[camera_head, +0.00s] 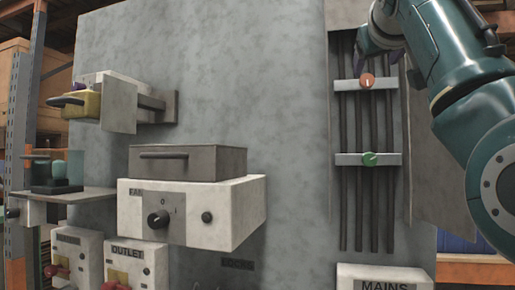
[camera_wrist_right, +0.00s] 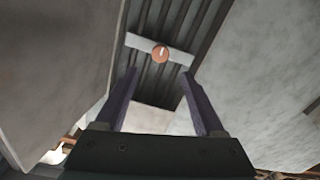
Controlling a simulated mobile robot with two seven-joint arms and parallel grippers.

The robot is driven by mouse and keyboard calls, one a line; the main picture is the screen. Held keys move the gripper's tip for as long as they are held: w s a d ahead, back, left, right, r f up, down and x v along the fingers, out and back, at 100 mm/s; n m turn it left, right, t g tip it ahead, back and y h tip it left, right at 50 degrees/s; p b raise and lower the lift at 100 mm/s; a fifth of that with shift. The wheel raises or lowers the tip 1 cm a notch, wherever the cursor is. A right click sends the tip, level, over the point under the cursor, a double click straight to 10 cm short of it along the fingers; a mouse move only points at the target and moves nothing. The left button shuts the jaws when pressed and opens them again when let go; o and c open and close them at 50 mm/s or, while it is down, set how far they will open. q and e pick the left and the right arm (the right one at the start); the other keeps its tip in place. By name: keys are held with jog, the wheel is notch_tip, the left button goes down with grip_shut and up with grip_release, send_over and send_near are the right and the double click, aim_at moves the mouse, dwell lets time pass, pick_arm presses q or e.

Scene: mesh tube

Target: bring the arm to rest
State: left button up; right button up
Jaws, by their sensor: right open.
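My right arm comes in from the top right of the head view as a teal and dark link. Its right gripper (camera_head: 376,45) is at the top, in front of the upper part of a recess with dark vertical bars (camera_head: 374,210). In the right wrist view the two purple fingers of the gripper (camera_wrist_right: 159,75) are spread apart with nothing between them. An orange round knob (camera_head: 367,81) on a light crossbar lies just below the gripper in the head view. The knob (camera_wrist_right: 160,54) also shows beyond the fingertips in the wrist view. My left gripper is not in view.
A grey panel (camera_head: 440,185) stands at the recess's right side. A white FAN box (camera_head: 190,212) juts from the wall at left. A MAINS box (camera_head: 385,279) is below. The middle wall (camera_head: 265,90) is bare.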

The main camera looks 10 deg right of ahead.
jog(key=s+a+f+n+g+y+p, duration=0.1)
jog(key=s+a+f+g+y+p, duration=0.15)
jog(key=f, duration=0.65)
jog(key=s+a+f+n+g+y+p, duration=0.15)
jog(key=s+f, duration=0.25)
jog(key=f, duration=0.5)
jog(key=s+a+f+n+g+y+p, duration=0.1)
jog(key=s+a+f+p, duration=0.2)
jog(key=f, duration=0.7)
jog(key=s+a+f+g+y+p, duration=0.1)
jog(key=s+a+f+g, duration=0.1)
jog(key=s, duration=0.6)
jog(key=s+a+f+n+g+y+p, duration=0.1)
jog(key=s+a+f+g+y, duration=0.1)
jog(key=s, duration=0.7)
jog(key=s+a+f+n+g+y+p, duration=0.1)
jog(key=s+a+f, duration=0.3)
jog(key=s, duration=0.4)
jog(key=shift+s+a+f+g+p, duration=0.2)
jog(key=shift+f+g+p, duration=0.25)
jog(key=shift+f+g, duration=0.45)
jog(key=shift+w+d, duration=0.1)
